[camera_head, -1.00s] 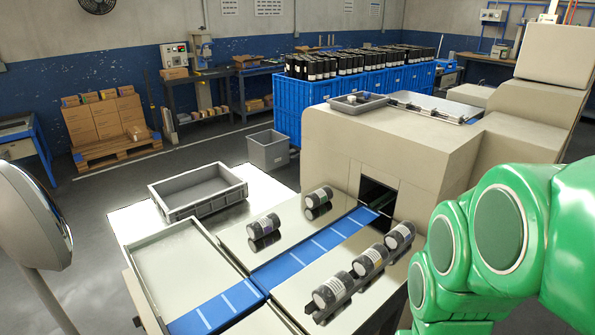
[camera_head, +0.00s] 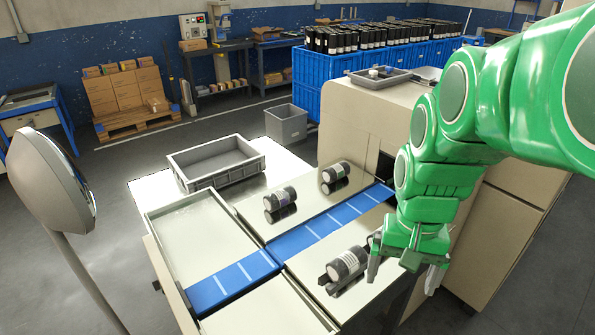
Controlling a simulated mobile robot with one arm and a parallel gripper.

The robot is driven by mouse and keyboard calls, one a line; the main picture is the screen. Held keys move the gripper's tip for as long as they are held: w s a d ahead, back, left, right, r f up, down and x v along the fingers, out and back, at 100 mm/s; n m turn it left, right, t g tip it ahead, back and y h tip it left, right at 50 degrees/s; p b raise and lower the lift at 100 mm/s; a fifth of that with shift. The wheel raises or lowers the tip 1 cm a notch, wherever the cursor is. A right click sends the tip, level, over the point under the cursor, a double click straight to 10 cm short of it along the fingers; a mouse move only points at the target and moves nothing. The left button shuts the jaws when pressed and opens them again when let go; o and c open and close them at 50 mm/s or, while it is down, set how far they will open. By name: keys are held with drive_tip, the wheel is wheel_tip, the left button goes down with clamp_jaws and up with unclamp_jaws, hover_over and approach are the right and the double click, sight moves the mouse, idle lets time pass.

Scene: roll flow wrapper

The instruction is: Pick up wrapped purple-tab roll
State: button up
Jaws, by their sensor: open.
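Several dark rolls with white ends lie on the steel plates beside the blue belt. One roll (camera_head: 280,198) on the left plate seems to bear a small purple mark; the tab colour is too small to be sure of. Another roll (camera_head: 335,172) lies behind it, nearer the machine opening. A roll (camera_head: 347,264) lies on the near plate, right of the belt. My gripper (camera_head: 404,274) points down, open and empty, just right of that near roll and apart from it. My gripper and arm hide other rolls there.
A blue belt (camera_head: 300,238) runs between the plates to the beige machine (camera_head: 350,126). An empty grey crate (camera_head: 217,162) stands at the back left. A round mirror-like head on a pole (camera_head: 52,180) stands at the left. The left tray (camera_head: 195,238) is empty.

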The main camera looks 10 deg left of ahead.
drive_tip(key=w+a+m, duration=0.1)
drive_tip(key=w+a, duration=0.2)
drive_tip(key=w, duration=0.5)
drive_tip(key=w+a+m, duration=0.1)
drive_tip(key=w+a, duration=0.1)
drive_tip(key=w, duration=0.5)
drive_tip(key=m+t+y, duration=0.2)
drive_tip(key=m+t, duration=0.1)
drive_tip(key=m, duration=0.2)
hover_over(282, 193)
drive_tip(key=s+d, duration=0.1)
wheel_tip(282, 193, down, 18)
drive_tip(key=shift+s+f, duration=0.1)
drive_tip(key=shift+s, duration=0.05)
drive_tip(key=shift+w+x, duration=0.2)
drive_tip(key=shift+x, duration=3.55)
drive_tip(key=shift+d, duration=0.1)
drive_tip(key=shift+c, duration=0.3)
